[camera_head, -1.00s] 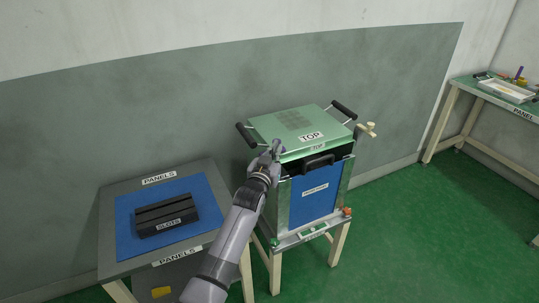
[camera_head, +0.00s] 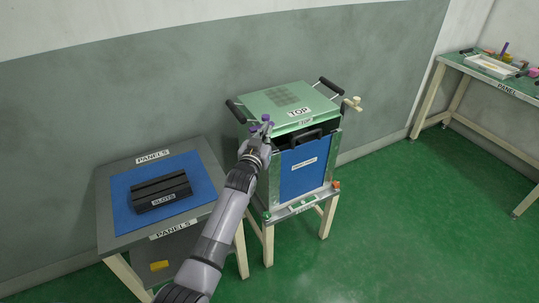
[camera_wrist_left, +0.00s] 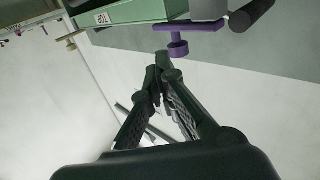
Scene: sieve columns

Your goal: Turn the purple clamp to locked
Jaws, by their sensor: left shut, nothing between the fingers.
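The purple clamp (camera_head: 266,118) is on the left side of the green-topped box (camera_head: 276,101), near its front corner; small purple ends show around my gripper's tips. In the left wrist view, the clamp (camera_wrist_left: 186,27) shows as a purple bar with a round-ended knob pointing toward my fingers. My left gripper (camera_head: 262,133) is at the clamp in the head view. In the left wrist view its fingertips (camera_wrist_left: 160,62) meet just below and left of the knob. It is shut and empty; I cannot tell whether it touches the clamp. My right gripper is out of view.
A cream clamp (camera_head: 352,103) is on the box's right side. Black handles (camera_head: 331,85) stick out from the top. A grey table (camera_head: 117,226) with a blue mat and black slot block (camera_head: 160,192) stands to the left. A workbench (camera_head: 487,76) is at far right. Green floor lies clear between.

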